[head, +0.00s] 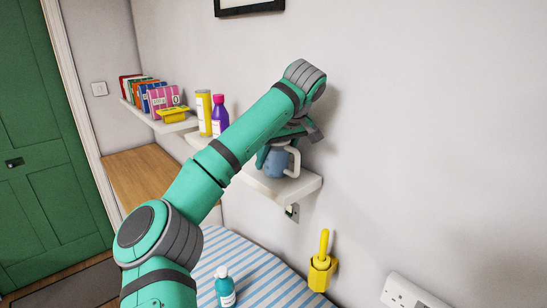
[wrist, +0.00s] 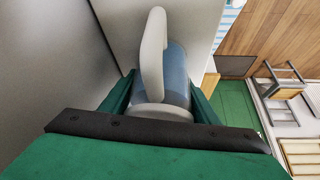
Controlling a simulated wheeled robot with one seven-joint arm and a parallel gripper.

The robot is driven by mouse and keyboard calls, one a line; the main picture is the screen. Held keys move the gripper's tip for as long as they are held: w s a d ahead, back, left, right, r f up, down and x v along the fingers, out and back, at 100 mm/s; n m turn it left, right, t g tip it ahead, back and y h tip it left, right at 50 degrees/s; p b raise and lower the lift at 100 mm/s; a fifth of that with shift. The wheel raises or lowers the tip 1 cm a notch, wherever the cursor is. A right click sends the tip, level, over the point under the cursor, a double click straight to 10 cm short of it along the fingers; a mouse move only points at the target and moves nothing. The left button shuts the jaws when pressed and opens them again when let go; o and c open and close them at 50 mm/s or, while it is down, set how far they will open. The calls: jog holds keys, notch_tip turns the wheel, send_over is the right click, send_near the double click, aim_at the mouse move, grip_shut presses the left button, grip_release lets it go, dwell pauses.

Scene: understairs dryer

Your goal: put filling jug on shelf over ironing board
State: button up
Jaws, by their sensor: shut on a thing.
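The filling jug (head: 276,164) is blue with a pale handle. It is at the right part of the white shelf (head: 302,187) over the striped ironing board (head: 255,267). My gripper (head: 268,152) is shut on the jug, partly hidden behind my arm. In the wrist view the jug (wrist: 178,82) sits between the two green fingers of my gripper (wrist: 163,95), its handle pointing up in the picture. The pale shelf surface lies behind it. I cannot tell whether the jug's base touches the shelf.
A yellow can (head: 204,113) and a purple bottle (head: 220,115) stand farther left along the shelf. A teal bottle (head: 225,288) is on the ironing board. A yellow holder (head: 321,270) and a socket (head: 408,293) are at the right.

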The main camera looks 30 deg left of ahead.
jog(key=shift+w, duration=0.15)
jog(key=o, duration=0.9)
jog(key=shift+d, duration=0.2)
jog(key=o, duration=0.5)
jog(key=shift+c, duration=0.2)
jog(key=shift+s+a, duration=0.25)
jog(key=shift+a, duration=0.05)
jog(key=v, duration=1.2)
jog(key=shift+r, duration=0.15)
jog(key=shift+w+d, duration=0.1)
jog(key=shift+d, duration=0.05)
